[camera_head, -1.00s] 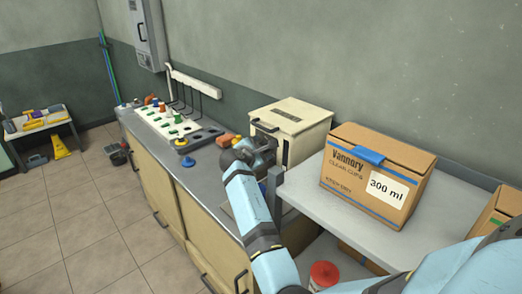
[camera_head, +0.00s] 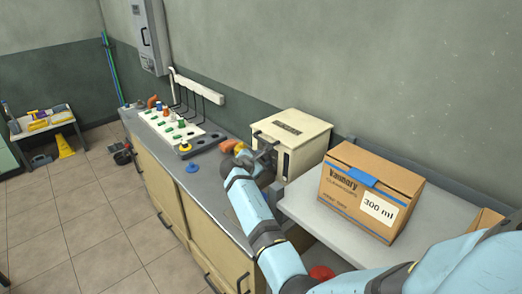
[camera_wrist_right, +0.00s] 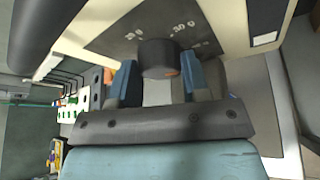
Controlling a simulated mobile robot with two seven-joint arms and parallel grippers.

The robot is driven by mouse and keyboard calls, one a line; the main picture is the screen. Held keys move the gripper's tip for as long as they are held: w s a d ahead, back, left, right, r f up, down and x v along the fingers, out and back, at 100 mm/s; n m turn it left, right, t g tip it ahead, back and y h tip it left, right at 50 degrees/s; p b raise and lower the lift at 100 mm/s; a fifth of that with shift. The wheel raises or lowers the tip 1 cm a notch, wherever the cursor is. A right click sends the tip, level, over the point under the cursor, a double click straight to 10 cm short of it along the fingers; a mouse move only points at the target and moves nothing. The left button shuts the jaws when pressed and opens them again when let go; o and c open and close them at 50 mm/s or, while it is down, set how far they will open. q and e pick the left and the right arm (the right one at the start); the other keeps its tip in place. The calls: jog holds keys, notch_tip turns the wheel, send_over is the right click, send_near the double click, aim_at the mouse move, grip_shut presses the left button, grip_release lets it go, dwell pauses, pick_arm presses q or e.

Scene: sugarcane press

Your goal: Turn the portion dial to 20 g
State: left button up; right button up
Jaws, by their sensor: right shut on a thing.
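The cream press box (camera_head: 290,143) stands on the counter against the wall. Its dark round portion dial (camera_wrist_right: 158,55) shows on a dark plate in the right wrist view. Of the printed marks, one to the right looks like 30 g; the one to the left is hard to read. An orange patch shows at the dial's lower edge. My right gripper (camera_wrist_right: 158,76) has its blue fingers on either side of the dial and is shut on it. In the head view the right gripper (camera_head: 262,160) is at the box's front, where the arm hides the dial. My left gripper is out of view.
A cardboard cup box (camera_head: 345,207) stands on a grey shelf (camera_head: 301,203) to the right, close to my right arm. A white board with coloured pieces (camera_head: 160,123) and a blue knob-like piece (camera_head: 192,168) lie on the counter to the left.

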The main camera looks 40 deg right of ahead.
jog(key=n+g+p, duration=0.1)
jog(key=p, duration=0.2)
jog(key=shift+w+r+p, duration=0.1)
jog(key=shift+r+p, duration=0.25)
jog(key=shift+r, duration=0.05)
jog(key=shift+f+n+g+p, duration=0.2)
jog(key=shift+n+g+p, duration=0.1)
jog(key=shift+n+p, duration=0.35)
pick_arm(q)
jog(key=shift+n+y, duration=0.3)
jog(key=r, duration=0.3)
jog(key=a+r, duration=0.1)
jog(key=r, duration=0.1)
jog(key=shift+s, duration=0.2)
pick_arm(e)
jog(key=shift+f+n+g, duration=0.1)
jog(key=shift+n+g, duration=0.15)
jog(key=shift+g, duration=0.05)
jog(key=o, duration=0.9)
jog(key=shift+d, duration=0.1)
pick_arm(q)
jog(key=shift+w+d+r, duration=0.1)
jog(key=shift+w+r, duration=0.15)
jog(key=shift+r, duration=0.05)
